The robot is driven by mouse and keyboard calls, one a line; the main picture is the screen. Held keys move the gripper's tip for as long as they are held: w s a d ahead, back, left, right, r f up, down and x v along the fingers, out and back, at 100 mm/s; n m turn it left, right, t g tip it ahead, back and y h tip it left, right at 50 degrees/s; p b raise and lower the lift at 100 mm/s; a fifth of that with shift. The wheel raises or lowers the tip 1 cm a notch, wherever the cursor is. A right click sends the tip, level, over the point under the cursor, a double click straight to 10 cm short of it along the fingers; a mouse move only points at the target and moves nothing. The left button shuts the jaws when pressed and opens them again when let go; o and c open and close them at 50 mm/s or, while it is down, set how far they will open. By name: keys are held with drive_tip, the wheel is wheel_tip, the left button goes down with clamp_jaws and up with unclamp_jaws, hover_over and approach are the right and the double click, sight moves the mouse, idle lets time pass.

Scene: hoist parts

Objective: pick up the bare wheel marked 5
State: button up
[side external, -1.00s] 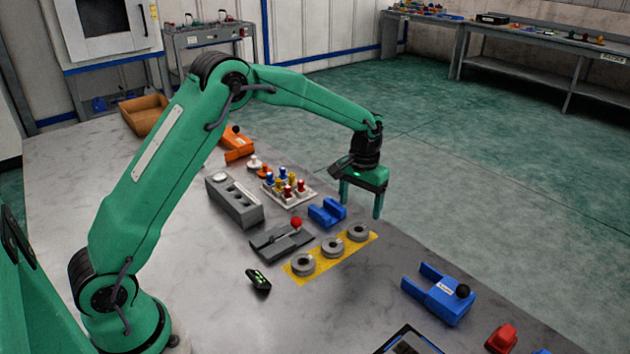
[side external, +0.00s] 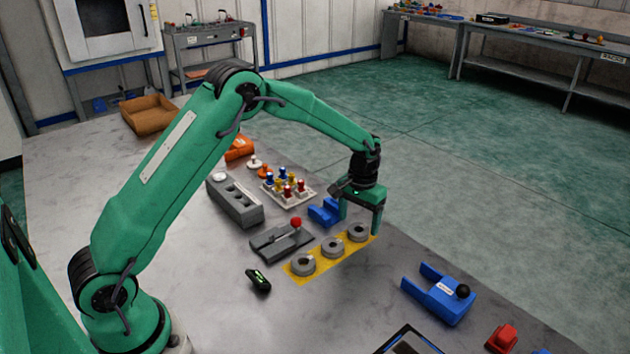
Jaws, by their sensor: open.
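Three bare grey wheels stand in a row on a yellow mat (side external: 318,262). They are the near-left wheel (side external: 302,265), the middle wheel (side external: 332,247) and the far-right wheel (side external: 358,232). Their markings are too small to read, so I cannot tell which is marked 5. My gripper (side external: 360,225) is open and points down at the far-right wheel. One finger shows to the left of that wheel and one to the right. I cannot tell whether the fingers touch it or how high they are.
A blue fork-shaped part (side external: 324,212) is close to the left of my gripper. A grey plate with a red knob (side external: 296,222), a grey block with holes (side external: 234,201) and a tray of coloured pegs (side external: 288,190) lie farther left. Another blue part (side external: 438,296) lies right; bare table separates it from the mat.

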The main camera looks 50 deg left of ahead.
drive_tip(key=shift+f, duration=1.45)
drive_tip(key=c, duration=1.3)
drive_tip(key=shift+r, duration=0.15)
drive_tip(key=shift+r, duration=0.75)
wheel_tip(320, 180, up, 2)
drive_tip(key=shift+w+r, duration=0.1)
drive_tip(key=shift+r, duration=0.15)
drive_tip(key=s+d+r, duration=0.2)
drive_tip(key=d, duration=0.1)
drive_tip(key=s+d+r, duration=0.2)
drive_tip(key=d, duration=0.1)
drive_tip(key=s+d+r, duration=0.2)
drive_tip(key=d+r, duration=0.1)
drive_tip(key=d, duration=0.1)
drive_tip(key=shift+s, duration=0.15)
drive_tip(key=shift+f, duration=0.1)
